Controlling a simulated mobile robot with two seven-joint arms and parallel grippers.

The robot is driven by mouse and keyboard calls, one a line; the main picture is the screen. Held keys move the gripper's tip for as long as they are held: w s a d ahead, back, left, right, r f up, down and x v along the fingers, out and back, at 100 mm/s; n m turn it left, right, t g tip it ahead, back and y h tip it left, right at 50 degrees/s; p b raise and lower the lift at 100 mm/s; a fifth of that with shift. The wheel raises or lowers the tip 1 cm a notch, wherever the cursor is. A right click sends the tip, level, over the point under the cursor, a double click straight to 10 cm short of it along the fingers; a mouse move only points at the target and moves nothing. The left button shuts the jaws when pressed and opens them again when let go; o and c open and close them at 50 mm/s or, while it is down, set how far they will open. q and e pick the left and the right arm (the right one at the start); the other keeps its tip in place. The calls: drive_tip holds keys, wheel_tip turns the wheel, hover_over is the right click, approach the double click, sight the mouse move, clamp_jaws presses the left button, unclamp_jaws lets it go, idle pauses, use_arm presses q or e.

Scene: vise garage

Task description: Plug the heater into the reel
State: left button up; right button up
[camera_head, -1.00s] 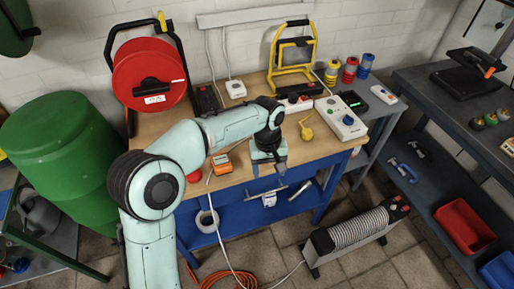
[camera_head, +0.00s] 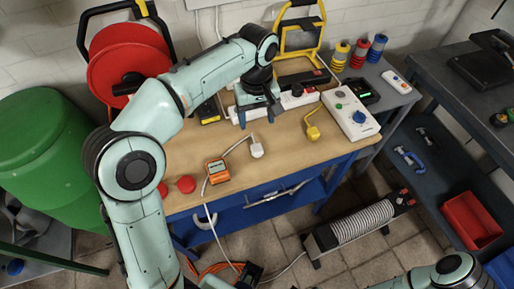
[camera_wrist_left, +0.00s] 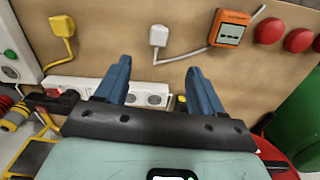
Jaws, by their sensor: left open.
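The red cable reel (camera_head: 108,72) stands at the back left of the bench, partly hidden by my left arm. The heater (camera_head: 350,232) is on the floor in front of the bench. A white cord runs from it up to a white plug (camera_head: 257,151) lying on the bench; the plug also shows in the left wrist view (camera_wrist_left: 158,37). My left gripper (camera_head: 258,118) is open and empty, behind the plug and over a white power strip (camera_head: 300,102). In the left wrist view its fingers (camera_wrist_left: 160,80) point toward the bench, with the strip (camera_wrist_left: 70,84) beyond them.
An orange meter (camera_head: 217,170) and red buttons (camera_head: 186,184) are left of the plug. A yellow plug (camera_head: 313,132) and a white control box (camera_head: 350,114) are to the right. A yellow work lamp (camera_head: 300,40) stands behind. My right arm (camera_head: 450,272) shows at the bottom edge.

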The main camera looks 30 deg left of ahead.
use_arm(q)
drive_tip(key=b, duration=0.2)
hover_over(258, 150)
drive_tip(key=f, duration=0.8)
drive_tip(key=shift+w+a+f, duration=0.1)
drive_tip(key=shift+w+a, duration=0.05)
drive_tip(key=shift+a, duration=0.15)
drive_tip(key=shift+f, duration=0.1)
drive_tip(key=f, duration=0.5)
drive_tip(key=shift+d, duration=0.25)
drive_tip(key=c, duration=1.1)
